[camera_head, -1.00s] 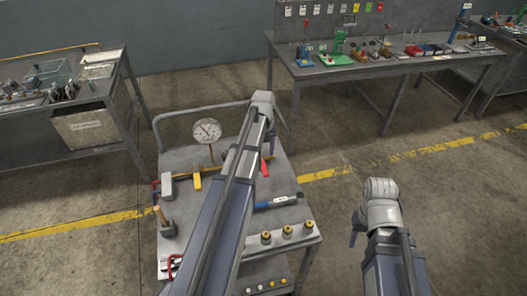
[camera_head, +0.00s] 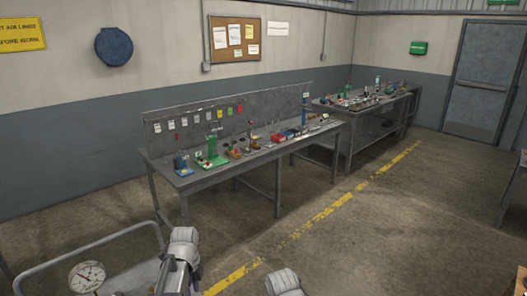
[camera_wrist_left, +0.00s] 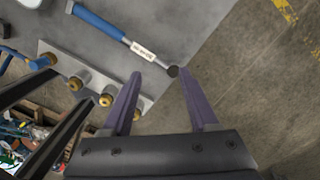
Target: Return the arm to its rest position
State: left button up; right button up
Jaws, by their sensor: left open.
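My left arm's wrist (camera_head: 183,250) shows at the bottom of the head view, over the right side of the cart (camera_head: 132,275). In the left wrist view my left gripper (camera_wrist_left: 158,82) is open, its two purple fingers well apart with nothing held between them. Below it is the grey cart top (camera_wrist_left: 190,25), where a blue-handled tool (camera_wrist_left: 100,22) lies with its dark tip near the fingertips in the picture. My right arm's wrist (camera_head: 285,282) just enters the head view at the bottom edge; its gripper fingers are out of view.
A dial gauge (camera_head: 87,277) stands on the cart. A workbench (camera_head: 240,165) with small parts stands along the wall, and another bench (camera_head: 360,105) lies beyond it. In the left wrist view, brass-topped pieces (camera_wrist_left: 80,78) sit by the cart edge. Open floor (camera_head: 400,235) lies right.

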pick_arm(q)
jog(key=s+d+n, duration=1.4)
jog(key=d+n, duration=0.1)
jog(key=d, duration=0.1)
jog(key=shift+d+n+y, duration=0.25)
jog(key=shift+n+y, duration=0.15)
